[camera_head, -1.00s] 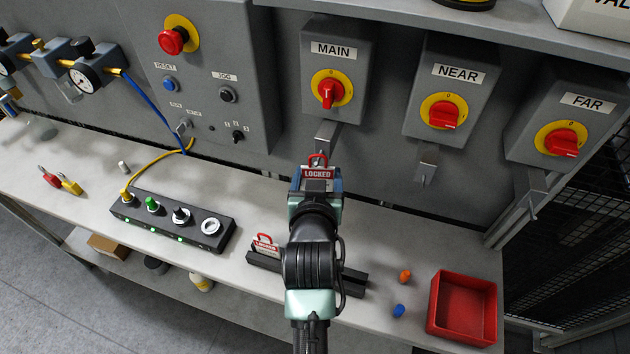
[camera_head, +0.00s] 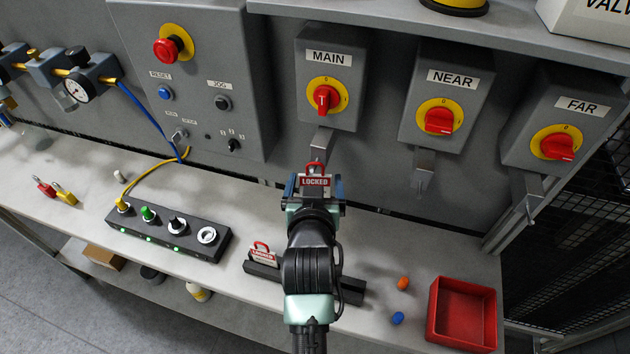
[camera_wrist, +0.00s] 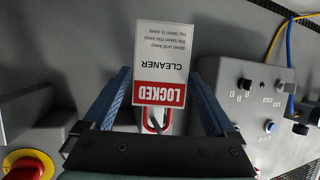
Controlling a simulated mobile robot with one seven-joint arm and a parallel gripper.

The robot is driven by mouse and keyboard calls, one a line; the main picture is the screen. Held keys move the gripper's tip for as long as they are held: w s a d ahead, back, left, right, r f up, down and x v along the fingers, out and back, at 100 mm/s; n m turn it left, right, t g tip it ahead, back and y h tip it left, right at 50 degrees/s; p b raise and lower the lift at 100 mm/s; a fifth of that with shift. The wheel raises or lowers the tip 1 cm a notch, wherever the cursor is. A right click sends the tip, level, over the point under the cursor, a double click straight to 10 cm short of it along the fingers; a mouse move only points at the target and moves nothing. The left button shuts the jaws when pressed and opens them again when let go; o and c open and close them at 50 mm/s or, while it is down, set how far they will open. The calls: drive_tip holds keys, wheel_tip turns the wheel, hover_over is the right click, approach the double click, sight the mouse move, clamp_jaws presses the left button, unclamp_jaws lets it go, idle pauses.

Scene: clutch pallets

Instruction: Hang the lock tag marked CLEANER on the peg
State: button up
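The CLEANER tag (camera_wrist: 163,65) is a white card with a red LOCKED band and a red shackle. It shows upside down in the wrist view. In the head view this tag (camera_head: 314,181) stands upright at the lower end of the metal peg bracket (camera_head: 322,143) under the MAIN switch. Its shackle overlaps the bracket's end; I cannot tell for sure whether it is around the peg. My gripper (camera_head: 315,190) is open, with one finger on each side of the tag. In the wrist view both fingers of my gripper (camera_wrist: 160,85) stand apart from the card's edges.
Another red and white tag (camera_head: 263,252) sits in a black rack (camera_head: 350,288) on the bench. A black button box (camera_head: 165,230) is left, a red tray (camera_head: 462,312) right. NEAR and FAR switches have brackets (camera_head: 424,168) too. A shelf (camera_head: 400,18) overhangs the switches.

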drive_tip(key=shift+o, duration=0.2)
drive_tip(key=shift+s, duration=0.1)
drive_tip(key=b+v, duration=0.3)
drive_tip(key=v, duration=0.9)
drive_tip(key=shift+s+r, duration=0.15)
drive_tip(key=shift+s, duration=0.25)
drive_tip(key=w+r+t, duration=0.2)
drive_tip(key=r+t, duration=0.1)
drive_tip(key=r, duration=0.7)
drive_tip(key=w+r+t, duration=0.2)
drive_tip(key=r+t, duration=0.1)
drive_tip(key=r, duration=0.8)
drive_tip(key=s+r+t, duration=0.4)
drive_tip(key=r, duration=0.7)
drive_tip(key=s+r+t, duration=0.4)
drive_tip(key=s+r, duration=0.1)
drive_tip(key=r, duration=0.7)
drive_tip(key=shift+r+n+y, duration=0.15)
drive_tip(key=shift+n+y, duration=0.15)
drive_tip(key=shift+y, duration=0.1)
